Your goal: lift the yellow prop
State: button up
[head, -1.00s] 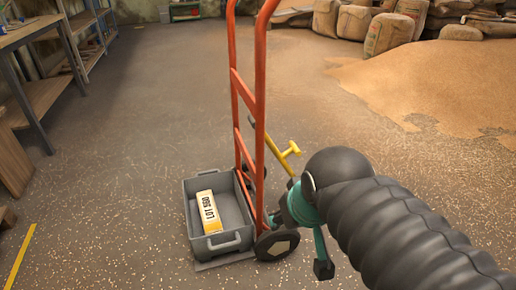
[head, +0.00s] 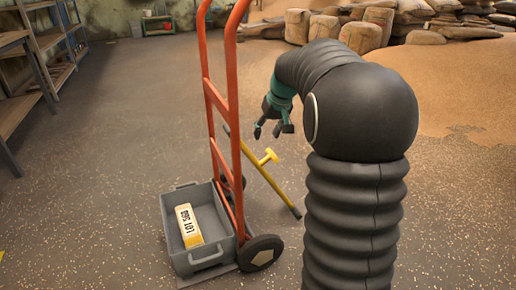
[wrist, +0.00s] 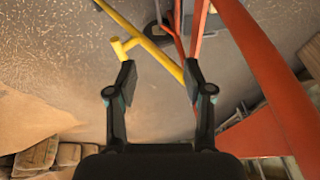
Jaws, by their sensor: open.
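The yellow prop (head: 283,188) is a slim bar with a short T-shaped peg on its side and a dark foot. It leans at a slant by the orange hand truck (head: 233,120), its lower end on the floor. My gripper (head: 268,133) is open and empty, and appears above the prop in the head view. In the wrist view, the prop (wrist: 150,45) crosses diagonally beyond the open fingers (wrist: 159,70), its peg near the left fingertip. I see no contact.
A grey crate (head: 170,222) holding a yellow-and-white labelled block (head: 189,227) sits on the hand truck's foot. The truck's orange frame (wrist: 262,75) is close on the right in the wrist view. Shelves stand left; sacks and a grain heap (head: 455,85) lie behind. Floor left is open.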

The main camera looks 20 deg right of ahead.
jog(key=y, duration=0.1)
send_near(271, 151)
jog(key=shift+n, duration=0.3)
jog(key=b+x, duration=0.2)
jog(key=x, duration=0.9)
jog(key=shift+w+f, duration=0.1)
grip_shut()
